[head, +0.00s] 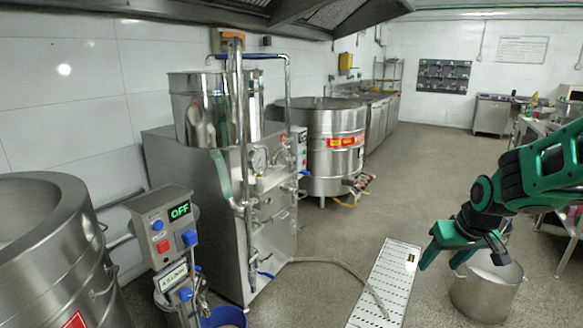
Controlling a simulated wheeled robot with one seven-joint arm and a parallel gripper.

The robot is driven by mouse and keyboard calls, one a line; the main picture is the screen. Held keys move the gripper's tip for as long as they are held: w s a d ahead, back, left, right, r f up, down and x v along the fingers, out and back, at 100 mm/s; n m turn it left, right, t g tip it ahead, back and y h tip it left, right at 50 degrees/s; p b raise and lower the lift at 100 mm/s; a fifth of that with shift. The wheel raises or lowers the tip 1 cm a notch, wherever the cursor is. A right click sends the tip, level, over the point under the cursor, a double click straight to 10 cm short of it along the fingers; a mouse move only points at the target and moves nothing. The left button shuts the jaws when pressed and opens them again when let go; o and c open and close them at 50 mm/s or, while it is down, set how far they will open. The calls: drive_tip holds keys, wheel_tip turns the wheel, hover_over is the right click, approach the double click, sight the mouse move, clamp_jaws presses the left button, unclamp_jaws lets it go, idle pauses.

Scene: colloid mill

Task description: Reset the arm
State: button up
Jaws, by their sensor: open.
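My gripper (444,257) is at the lower right of the head view, at the end of my green and black arm, which reaches in from the right edge. Its green fingers are apart and point down, with nothing seen between them. It hangs in front of a steel pot (486,290) and to the right of the white slotted floor grate (387,284). The colloid mill (215,190), a steel cabinet with a hopper on top, stands left of centre, well apart from my gripper.
A control box (163,229) reading OFF stands beside a large steel vat (45,240) at left. A round steel kettle (335,150) stands behind the mill. A hose (340,264) runs over the floor to the grate. A table (545,130) stands at right; the middle floor is clear.

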drive_tip(key=s+d+r+m+g, duration=0.1)
drive_tip(key=s+d+m+g, duration=0.1)
drive_tip(key=s, duration=1.2)
drive_tip(key=s+d+r+m+g, duration=0.2)
drive_tip(key=s+m, duration=0.2)
drive_tip(key=s, duration=1)
drive_tip(key=shift+s+g, duration=0.25)
drive_tip(key=shift+g, duration=0.15)
drive_tip(key=shift+w+f, duration=0.3)
drive_tip(key=shift+w, duration=0.35)
